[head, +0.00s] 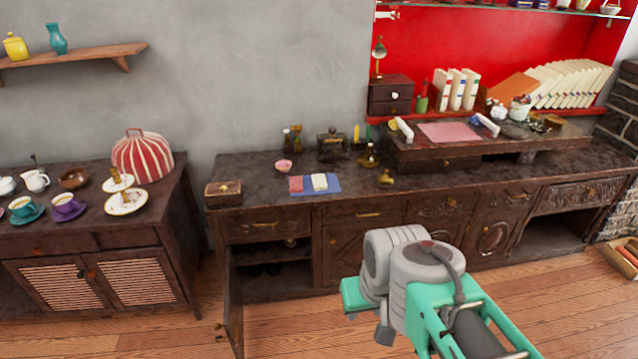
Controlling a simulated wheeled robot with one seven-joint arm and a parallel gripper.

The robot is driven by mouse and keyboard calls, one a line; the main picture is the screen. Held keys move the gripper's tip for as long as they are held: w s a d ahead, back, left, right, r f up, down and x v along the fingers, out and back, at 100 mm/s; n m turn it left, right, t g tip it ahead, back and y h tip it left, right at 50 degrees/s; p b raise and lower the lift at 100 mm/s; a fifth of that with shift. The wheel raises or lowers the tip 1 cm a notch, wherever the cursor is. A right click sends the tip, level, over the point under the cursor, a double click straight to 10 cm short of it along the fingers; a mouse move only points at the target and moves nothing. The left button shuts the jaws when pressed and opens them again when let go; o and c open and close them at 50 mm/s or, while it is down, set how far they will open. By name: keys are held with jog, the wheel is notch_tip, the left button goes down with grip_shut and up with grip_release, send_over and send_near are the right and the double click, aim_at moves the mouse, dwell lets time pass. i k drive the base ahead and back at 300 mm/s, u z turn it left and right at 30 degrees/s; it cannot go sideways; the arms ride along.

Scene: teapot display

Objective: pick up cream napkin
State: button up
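A small cream folded cloth, which looks like the cream napkin (319,182), lies on a blue mat (331,188) on the long dark wooden sideboard. A pink-red folded cloth (296,184) lies just left of it on the same mat. My arm, grey and green, reaches in from the lower right in front of the sideboard, well apart from the napkin. I cannot make out my gripper's fingers in this view.
A wooden box (223,193) stands left of the mat, with a pink bowl (284,166) behind. Bottles and brass items stand to the right. A cabinet door (232,305) hangs open below. A side cabinet with cups and a striped tea cosy (142,155) is at left.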

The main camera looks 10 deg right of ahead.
aim_at(320, 183)
jog(key=z, duration=0.8)
jog(key=i, duration=1.95)
jog(key=u, duration=3.5)
